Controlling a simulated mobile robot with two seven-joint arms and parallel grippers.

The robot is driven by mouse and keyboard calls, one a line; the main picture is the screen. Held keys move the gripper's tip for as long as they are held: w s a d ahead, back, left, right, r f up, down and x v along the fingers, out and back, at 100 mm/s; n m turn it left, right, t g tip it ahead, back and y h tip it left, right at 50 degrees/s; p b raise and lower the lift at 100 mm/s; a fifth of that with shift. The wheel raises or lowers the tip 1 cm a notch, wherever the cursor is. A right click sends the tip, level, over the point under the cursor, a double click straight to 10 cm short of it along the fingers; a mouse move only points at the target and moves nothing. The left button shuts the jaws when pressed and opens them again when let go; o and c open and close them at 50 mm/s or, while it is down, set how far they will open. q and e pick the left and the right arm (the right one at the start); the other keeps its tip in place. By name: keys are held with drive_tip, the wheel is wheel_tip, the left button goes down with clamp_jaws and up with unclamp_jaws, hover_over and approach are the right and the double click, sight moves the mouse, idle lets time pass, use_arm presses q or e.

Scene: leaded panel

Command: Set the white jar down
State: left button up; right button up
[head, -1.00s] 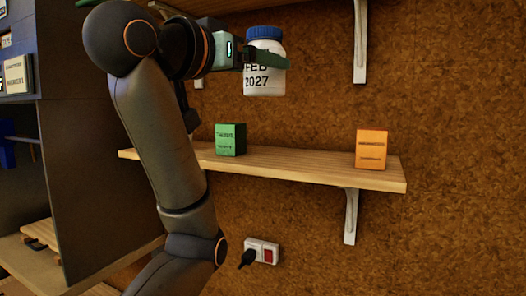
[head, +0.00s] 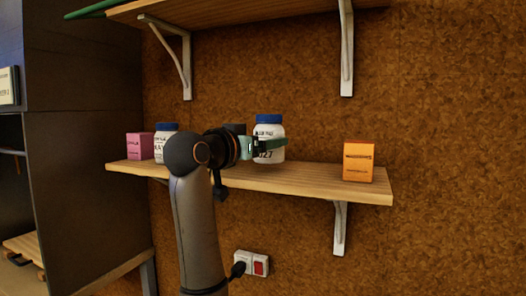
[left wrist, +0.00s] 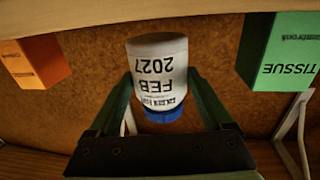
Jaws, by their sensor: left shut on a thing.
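The white jar (head: 268,140) has a blue lid and a label with FEB 2027. My left gripper (head: 268,147) is shut around its sides, with a green finger across its front. In the left wrist view the jar (left wrist: 158,75) sits between the two green fingers (left wrist: 160,95), appearing upside down as that picture is inverted. The jar is upright over the middle of the wooden shelf (head: 310,182), its base close to the board. I cannot tell whether it touches. My right gripper is not in view.
An orange box (head: 358,162) stands to the right on the shelf. A green tissue box (left wrist: 280,50) shows in the left wrist view. Another white jar (head: 166,144) and a pink box (head: 140,146) stand at the left end. An upper shelf (head: 230,14) is overhead. Board between jar and orange box is free.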

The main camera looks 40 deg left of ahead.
use_arm(q)
drive_tip(key=shift+f, duration=0.8)
drive_tip(key=shift+f, duration=0.2)
drive_tip(key=o, duration=1.5)
drive_tip(key=shift+o, duration=0.2)
drive_tip(key=shift+r, duration=0.25)
drive_tip(key=s+b, duration=0.1)
drive_tip(key=s, duration=1.1)
drive_tip(key=shift+d, duration=0.45)
drive_tip(key=shift+f, duration=0.15)
